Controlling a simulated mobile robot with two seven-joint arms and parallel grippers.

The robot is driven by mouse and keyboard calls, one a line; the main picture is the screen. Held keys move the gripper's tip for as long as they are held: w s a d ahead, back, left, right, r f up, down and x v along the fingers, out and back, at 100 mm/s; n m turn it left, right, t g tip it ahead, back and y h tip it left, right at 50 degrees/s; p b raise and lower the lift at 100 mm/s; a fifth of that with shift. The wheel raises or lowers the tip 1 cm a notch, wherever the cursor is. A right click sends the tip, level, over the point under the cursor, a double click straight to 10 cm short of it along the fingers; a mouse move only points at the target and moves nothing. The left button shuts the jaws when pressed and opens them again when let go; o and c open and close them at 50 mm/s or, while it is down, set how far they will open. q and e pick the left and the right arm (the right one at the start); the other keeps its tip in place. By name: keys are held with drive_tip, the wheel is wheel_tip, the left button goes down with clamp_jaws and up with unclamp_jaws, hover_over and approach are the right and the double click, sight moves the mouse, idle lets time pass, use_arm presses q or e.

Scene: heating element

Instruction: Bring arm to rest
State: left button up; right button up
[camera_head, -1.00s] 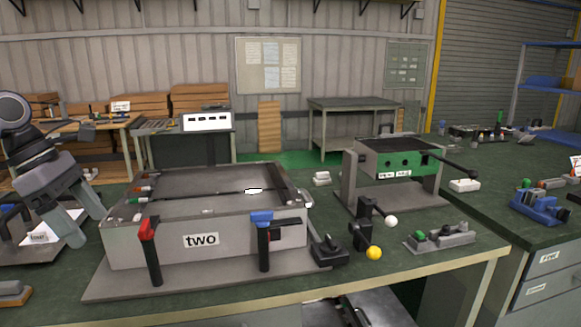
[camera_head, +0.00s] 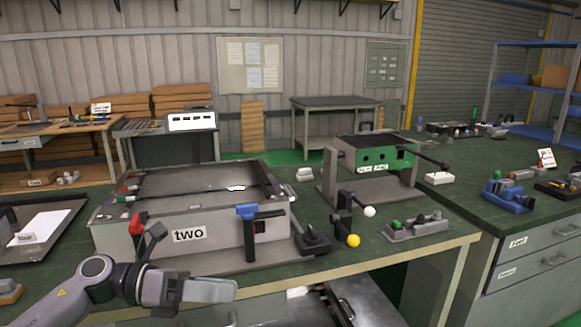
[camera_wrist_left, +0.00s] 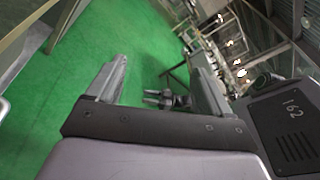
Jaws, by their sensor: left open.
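My left gripper (camera_head: 208,290) is low in the head view, in front of the bench's front edge, with my grey arm coming in from the lower left. It is seen side-on there and holds nothing that I can see.
The green-topped bench (camera_head: 400,252) also carries a green-fronted device (camera_head: 374,160), a lever with a yellow knob (camera_head: 353,241), and a small switch block (camera_head: 415,227). A tray with a white sheet (camera_head: 45,227) lies at the left. A drawer unit (camera_head: 520,265) stands at the right.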

use_arm(q)
drive_tip(key=s+a+f+n+t+y, duration=0.15)
drive_tip(key=f+n+t, duration=0.3)
drive_tip(key=n, duration=0.55)
drive_tip(key=s+f+n+t+y, duration=0.1)
drive_tip(key=f+n+t+y, duration=0.25)
drive_tip(key=n+t, duration=0.4)
drive_tip(key=s+a+f+n+t+y, duration=0.1)
drive_tip(key=f+n+t, duration=0.25)
drive_tip(key=n, duration=0.75)
drive_tip(key=s+a+f+n+g+y, duration=0.3)
drive_tip(key=s+f+n+y, duration=0.1)
drive_tip(key=s+f+n, duration=0.3)
drive_tip(key=s+a+f+n+g+y, duration=0.3)
drive_tip(key=s+f+n+y, duration=0.1)
drive_tip(key=s+f+n, duration=0.3)
wheel_tip(320, 180, down, 4)
drive_tip(key=shift+s+f+p, duration=0.1)
drive_tip(key=shift+s+p, duration=0.2)
drive_tip(key=shift+s, duration=0.9)
drive_tip(key=shift+g, duration=0.25)
